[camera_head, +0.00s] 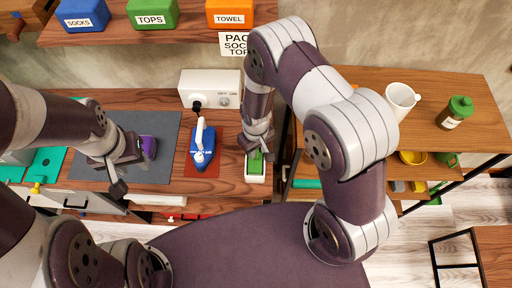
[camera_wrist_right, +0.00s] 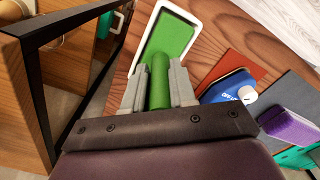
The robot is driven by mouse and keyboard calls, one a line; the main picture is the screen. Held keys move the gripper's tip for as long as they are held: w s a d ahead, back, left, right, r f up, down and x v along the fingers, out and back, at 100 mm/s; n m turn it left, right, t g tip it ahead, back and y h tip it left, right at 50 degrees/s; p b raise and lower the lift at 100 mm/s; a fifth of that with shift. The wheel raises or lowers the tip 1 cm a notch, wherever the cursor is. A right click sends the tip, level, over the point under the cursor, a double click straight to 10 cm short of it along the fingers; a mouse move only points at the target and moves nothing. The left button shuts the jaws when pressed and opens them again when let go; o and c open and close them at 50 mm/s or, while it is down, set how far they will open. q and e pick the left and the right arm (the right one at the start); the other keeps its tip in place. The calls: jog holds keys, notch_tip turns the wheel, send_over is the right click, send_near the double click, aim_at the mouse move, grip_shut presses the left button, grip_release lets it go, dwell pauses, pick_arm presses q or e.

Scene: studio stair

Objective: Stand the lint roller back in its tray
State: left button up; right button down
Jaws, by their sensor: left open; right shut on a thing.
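My right gripper (camera_wrist_right: 160,92) is shut on the green lint roller (camera_wrist_right: 160,80), which shows as a green cylinder between the fingers. A white tray (camera_wrist_right: 196,22) with a green floor lies just beyond the fingertips in the right wrist view. I cannot tell whether the roller touches the tray. In the head view the right gripper (camera_head: 257,142) is over the back of the tray (camera_head: 255,179), at the table's front right, and hides part of it. My left gripper (camera_head: 121,172) is open above the grey mat, away from the tray.
A blue iron (camera_head: 203,148) stands on a red mat left of the tray. A purple block (camera_head: 148,147) lies on the grey mat (camera_head: 163,126). A white control box (camera_head: 210,88) is behind. A wooden shelf unit (camera_head: 455,90) with a white cup (camera_head: 401,99) stands at right.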

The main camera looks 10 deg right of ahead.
jog(key=shift+f, duration=0.4)
jog(key=c, duration=0.8)
grip_release()
jog(key=shift+c, duration=0.2)
